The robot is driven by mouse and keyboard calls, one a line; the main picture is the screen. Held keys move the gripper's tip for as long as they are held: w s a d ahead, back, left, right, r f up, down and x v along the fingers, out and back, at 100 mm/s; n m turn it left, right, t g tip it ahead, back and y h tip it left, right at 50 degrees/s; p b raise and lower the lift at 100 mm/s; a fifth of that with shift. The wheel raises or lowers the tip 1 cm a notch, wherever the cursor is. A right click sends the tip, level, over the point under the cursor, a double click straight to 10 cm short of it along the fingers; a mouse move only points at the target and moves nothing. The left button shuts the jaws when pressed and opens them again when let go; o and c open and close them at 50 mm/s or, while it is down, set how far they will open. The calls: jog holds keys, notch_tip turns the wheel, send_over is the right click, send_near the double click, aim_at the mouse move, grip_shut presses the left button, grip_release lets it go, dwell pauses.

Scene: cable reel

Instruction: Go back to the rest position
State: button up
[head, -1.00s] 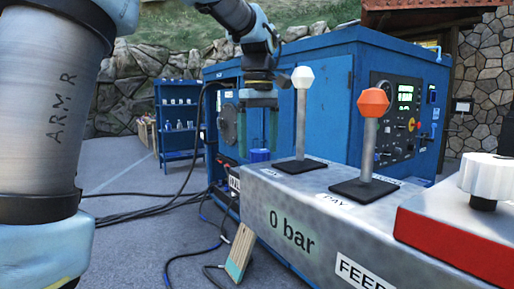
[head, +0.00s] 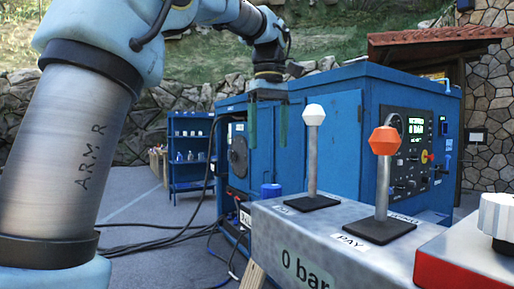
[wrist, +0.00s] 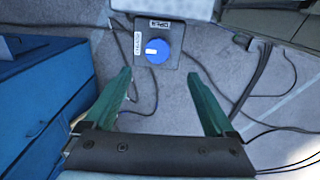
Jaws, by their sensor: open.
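My gripper (head: 268,128) is in the upper middle of the head view, pointing down, its two green fingers apart with nothing between them. It hangs in front of the blue machine, above and left of the white-knobbed lever. In the wrist view my gripper (wrist: 168,110) shows its fingers spread, with a blue round knob (wrist: 157,51) on a small grey panel beyond them. The blue knob also shows in the head view (head: 271,190), below my gripper and apart from it.
A grey console (head: 290,237) carries a white-knobbed lever (head: 313,150) and an orange-knobbed lever (head: 383,180). The blue machine (head: 335,135) stands behind. A blue shelf (head: 190,155) stands at the back left. Dark cables (head: 150,243) lie on the paved ground.

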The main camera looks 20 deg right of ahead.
jog(key=w+a+f+m, duration=0.1)
jog(key=w+a+f, duration=0.1)
jog(key=a+f, duration=0.8)
jog(key=w+a+f+m+t, duration=0.1)
jog(key=w+a+f, duration=0.1)
jog(key=a+f, duration=0.9)
notch_tip(320, 180, down, 4)
jog(key=shift+r, duration=0.25)
jog(key=shift+o, duration=0.8)
jog(key=s+a+f+m, duration=0.1)
jog(key=s+a+f, duration=0.7)
jog(key=a+f, duration=0.1)
jog(key=shift+t, duration=0.3)
jog(key=shift+s+a+f+m, duration=0.1)
jog(key=shift+f+m, duration=0.05)
jog(key=shift+m, duration=0.15)
jog(key=shift+f, duration=0.1)
